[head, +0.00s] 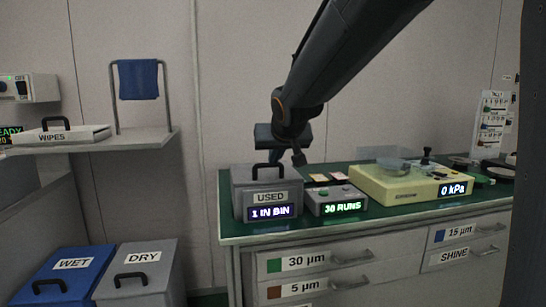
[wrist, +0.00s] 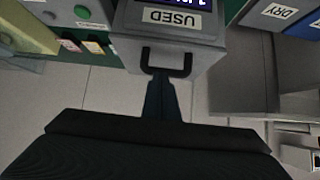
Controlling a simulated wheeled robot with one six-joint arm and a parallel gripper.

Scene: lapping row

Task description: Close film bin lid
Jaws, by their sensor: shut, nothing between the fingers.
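The film bin is a grey box labelled USED (head: 240,203) at the left end of the green counter. Its display reads 1 IN BIN. Its grey lid (head: 285,178) has a black handle and appears to lie flat over the bin, with no gap that I can make out. The label and handle (wrist: 187,63) also show upside down in the wrist view. My gripper (wrist: 161,80) is shut and empty, its fingertips close to the handle. In the head view my gripper is just above and behind the bin; whether it touches the handle I cannot tell.
A small grey box reading 30 RUNS (head: 338,197) stands right of the bin, then a cream machine reading 0 kPa (head: 400,190). WET (head: 75,268) and DRY (head: 142,272) bins stand lower left. A shelf with wipes (head: 85,134) is at left. Drawers lie below the counter.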

